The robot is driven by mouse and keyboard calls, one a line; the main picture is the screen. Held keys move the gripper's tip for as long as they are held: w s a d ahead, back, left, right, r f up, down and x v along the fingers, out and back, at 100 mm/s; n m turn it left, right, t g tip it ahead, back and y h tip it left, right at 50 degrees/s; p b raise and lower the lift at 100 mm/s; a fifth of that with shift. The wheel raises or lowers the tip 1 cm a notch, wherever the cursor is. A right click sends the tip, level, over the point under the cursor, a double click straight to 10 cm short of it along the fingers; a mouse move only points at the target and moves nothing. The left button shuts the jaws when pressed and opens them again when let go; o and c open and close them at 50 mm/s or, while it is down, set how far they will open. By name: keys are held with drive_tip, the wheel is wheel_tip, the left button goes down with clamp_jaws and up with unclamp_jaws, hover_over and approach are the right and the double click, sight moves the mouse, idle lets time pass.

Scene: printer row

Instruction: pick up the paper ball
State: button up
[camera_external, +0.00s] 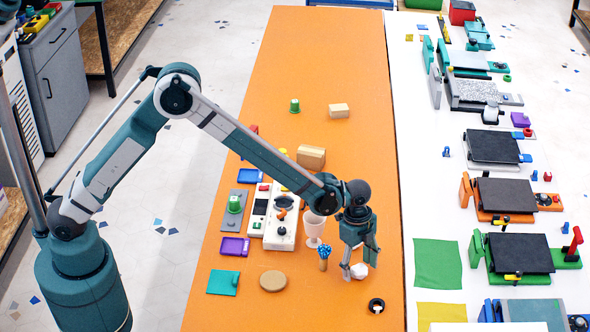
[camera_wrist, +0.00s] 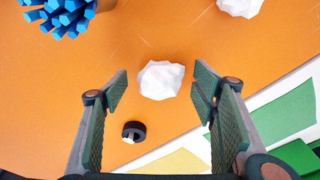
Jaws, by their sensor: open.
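A crumpled white paper ball (camera_wrist: 160,79) lies on the orange table in the wrist view, just beyond and between the open fingertips of my gripper (camera_wrist: 158,92). A second white crumpled ball (camera_wrist: 240,6) is cut off by the top edge, up and to the right. In the external view a white ball (camera_external: 359,271) shows low between the fingers of my gripper (camera_external: 360,267), which points down over the table's right side. The fingers are apart and hold nothing. I cannot tell whether they touch the ball. The second ball is not clear in the external view.
A cup of blue sticks (camera_external: 323,257) stands left of my gripper, with a pale goblet (camera_external: 314,229) behind it. A black tape ring (camera_external: 376,305) lies in front. A control box (camera_external: 281,228) stands further left. A white table (camera_external: 440,200) with several printers adjoins on the right.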

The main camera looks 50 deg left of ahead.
sight(359, 266)
drive_tip(key=shift+c, duration=0.2)
drive_tip(key=c, duration=0.6)
drive_tip(key=shift+c, duration=0.4)
drive_tip(key=shift+r+p, duration=0.5)
drive_tip(key=shift+r, duration=4.55)
